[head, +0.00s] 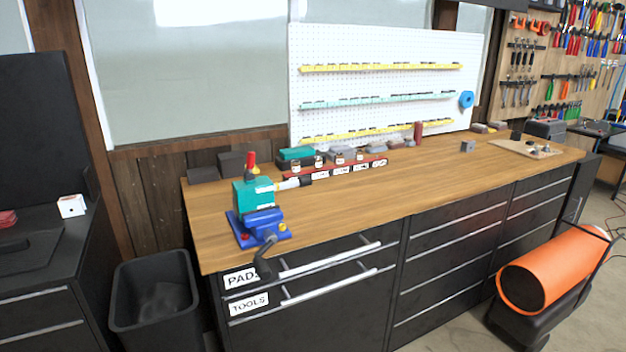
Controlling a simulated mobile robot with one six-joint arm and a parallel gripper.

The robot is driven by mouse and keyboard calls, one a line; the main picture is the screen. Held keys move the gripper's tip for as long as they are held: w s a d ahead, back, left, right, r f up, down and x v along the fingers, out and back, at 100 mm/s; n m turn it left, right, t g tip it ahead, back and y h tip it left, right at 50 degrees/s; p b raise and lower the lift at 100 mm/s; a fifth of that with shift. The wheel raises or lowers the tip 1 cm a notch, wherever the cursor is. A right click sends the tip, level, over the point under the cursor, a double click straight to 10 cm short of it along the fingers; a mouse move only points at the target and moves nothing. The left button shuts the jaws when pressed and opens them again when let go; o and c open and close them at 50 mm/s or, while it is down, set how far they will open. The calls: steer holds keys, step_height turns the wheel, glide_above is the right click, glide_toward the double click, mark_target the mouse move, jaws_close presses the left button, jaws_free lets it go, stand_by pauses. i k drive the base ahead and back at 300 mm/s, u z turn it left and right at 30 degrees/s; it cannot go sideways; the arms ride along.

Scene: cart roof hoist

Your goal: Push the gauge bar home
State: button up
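A teal block (253,192) sits at the blue vise (262,226) on the left end of the wooden bench. A pale grey bar (291,183) sticks out to the right of the teal block, with a dark end (305,180). It may be the gauge bar, but I cannot tell for sure. Part of its length seems to stand outside the block; how deep it sits is hidden. A red-topped knob (251,159) stands above the block. A dark curved handle (264,262) hangs at the vise's front. My gripper is not in view.
The wooden bench top (400,190) is mostly clear in the middle. A red labelled rack (345,169) with small jars stands behind the bar. Drawers labelled PADS and TOOLS are below.

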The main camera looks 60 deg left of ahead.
mark_target(284, 185)
steer(key=i, duration=3.05)
steer(key=z, duration=1.1)
steer(key=k, duration=0.15)
steer(key=u, duration=3.25)
